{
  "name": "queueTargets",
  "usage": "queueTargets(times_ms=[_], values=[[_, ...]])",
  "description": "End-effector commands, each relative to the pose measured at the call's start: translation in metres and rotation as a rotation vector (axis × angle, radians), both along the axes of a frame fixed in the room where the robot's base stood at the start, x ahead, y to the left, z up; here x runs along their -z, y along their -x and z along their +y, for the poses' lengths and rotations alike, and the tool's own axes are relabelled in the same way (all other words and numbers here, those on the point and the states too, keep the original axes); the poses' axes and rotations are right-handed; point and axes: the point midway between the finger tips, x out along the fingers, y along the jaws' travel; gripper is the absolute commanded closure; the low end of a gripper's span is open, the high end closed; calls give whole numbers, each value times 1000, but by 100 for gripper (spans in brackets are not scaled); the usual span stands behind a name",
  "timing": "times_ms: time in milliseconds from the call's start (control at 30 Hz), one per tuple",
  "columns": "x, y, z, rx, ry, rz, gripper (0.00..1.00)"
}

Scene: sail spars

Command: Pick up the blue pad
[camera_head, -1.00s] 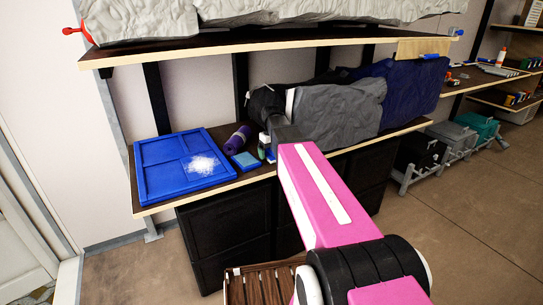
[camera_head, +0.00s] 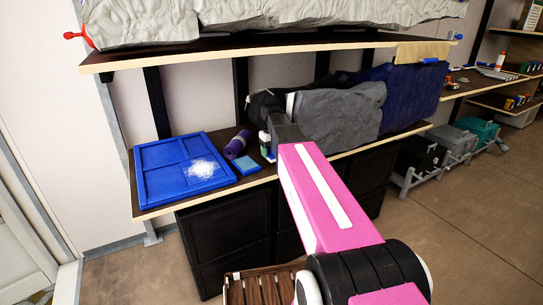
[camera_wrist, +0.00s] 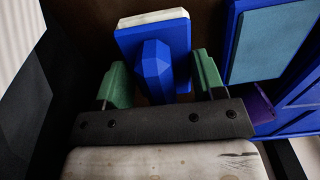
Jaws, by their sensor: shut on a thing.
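The blue pad (camera_wrist: 127,40) shows in the wrist view as a blue block with a pale layer along its far edge and a faceted blue grip on top. My gripper (camera_wrist: 160,82) has its two green fingers on either side of this grip and is shut on it. Whether the pad touches the shelf is hard to tell. In the head view my arm hides most of the gripper and the pad.
A light-blue-topped block (camera_head: 247,163) lies beside a purple roll (camera_head: 238,144) and a small bottle (camera_head: 265,144). A blue tray (camera_head: 147,185) with white fibres stands left on the shelf (camera_head: 205,202). Grey and dark blue bundles (camera_head: 335,112) lie right, under an upper shelf (camera_head: 210,60).

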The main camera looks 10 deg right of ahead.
Motion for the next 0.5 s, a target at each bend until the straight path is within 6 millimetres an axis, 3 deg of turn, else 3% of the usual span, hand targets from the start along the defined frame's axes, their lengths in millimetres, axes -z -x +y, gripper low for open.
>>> queueTargets(times_ms=[100,500], values=[[-19,2,5,-2,-1,-2,61],[-67,29,83,-4,0,-1,61]])
